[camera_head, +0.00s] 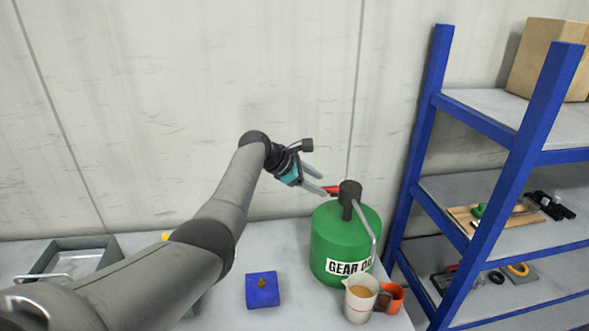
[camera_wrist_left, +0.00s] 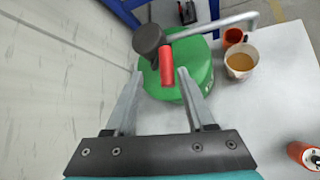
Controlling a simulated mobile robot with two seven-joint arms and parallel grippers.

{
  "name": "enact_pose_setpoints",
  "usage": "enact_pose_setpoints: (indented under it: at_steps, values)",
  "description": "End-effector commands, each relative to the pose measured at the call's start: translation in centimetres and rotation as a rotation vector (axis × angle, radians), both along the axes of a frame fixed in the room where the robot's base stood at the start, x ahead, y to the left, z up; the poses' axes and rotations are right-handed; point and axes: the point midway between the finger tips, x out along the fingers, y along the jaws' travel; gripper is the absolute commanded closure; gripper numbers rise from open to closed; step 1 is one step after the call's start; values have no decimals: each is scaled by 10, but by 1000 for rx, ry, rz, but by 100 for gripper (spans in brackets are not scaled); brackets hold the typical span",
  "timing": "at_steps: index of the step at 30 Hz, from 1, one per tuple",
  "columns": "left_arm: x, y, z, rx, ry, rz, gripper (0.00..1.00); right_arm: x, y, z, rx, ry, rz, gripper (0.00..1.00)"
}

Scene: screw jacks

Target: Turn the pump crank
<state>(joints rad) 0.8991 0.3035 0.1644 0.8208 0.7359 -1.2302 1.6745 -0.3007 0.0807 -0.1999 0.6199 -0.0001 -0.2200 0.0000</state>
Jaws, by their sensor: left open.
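The pump stands on a green gear oil drum (camera_head: 330,240) at the right part of the table. Its dark pump head (camera_head: 350,193) carries a red crank handle (camera_head: 331,190) and a grey bent spout. In the left wrist view the red handle (camera_wrist_left: 166,66) points toward me, in the space between the fingertips. My left gripper (camera_head: 317,182) is open, with its fingers close to the handle and no clear contact. It also shows in the left wrist view (camera_wrist_left: 160,75). My right gripper is not in view.
A cream jug of brown liquid (camera_head: 360,298) and an orange mug (camera_head: 391,298) stand by the drum under the spout. A blue block (camera_head: 262,289) and a grey tray (camera_head: 75,258) are on the table. A blue shelf rack (camera_head: 490,200) stands close on the right.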

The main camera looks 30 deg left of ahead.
Motion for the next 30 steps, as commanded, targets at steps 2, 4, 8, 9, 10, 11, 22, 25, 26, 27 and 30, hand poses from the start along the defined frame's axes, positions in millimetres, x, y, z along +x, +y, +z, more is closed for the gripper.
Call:
enact_pose_setpoints:
  at_steps: [2, 4, 8, 9, 10, 11, 22, 25, 26, 27, 30]
  values:
    - [-6, 4, 6, 4, 0, 0, 45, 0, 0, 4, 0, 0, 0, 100]
    - [-11, 8, 12, 3, -1, 1, 45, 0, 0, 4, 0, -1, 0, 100]
    - [-22, 15, 22, 3, 0, 0, 45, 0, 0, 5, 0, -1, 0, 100]
    - [-26, 17, 26, 3, 1, 0, 45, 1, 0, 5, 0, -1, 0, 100]
    - [-28, 19, 28, 3, 1, 0, 45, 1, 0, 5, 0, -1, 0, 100]
    - [-31, 21, 31, 3, 1, 0, 45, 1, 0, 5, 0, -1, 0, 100]
    - [-53, 34, 53, 2, 4, -1, 45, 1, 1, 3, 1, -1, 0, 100]
    - [-55, 35, 54, 1, 5, -2, 45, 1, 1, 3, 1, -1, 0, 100]
    - [-55, 35, 54, 1, 5, -2, 45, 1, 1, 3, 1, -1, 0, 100]
    - [-55, 35, 55, 0, 6, -2, 45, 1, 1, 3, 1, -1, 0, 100]
    - [-55, 35, 55, 0, 6, -2, 45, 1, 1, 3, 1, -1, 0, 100]
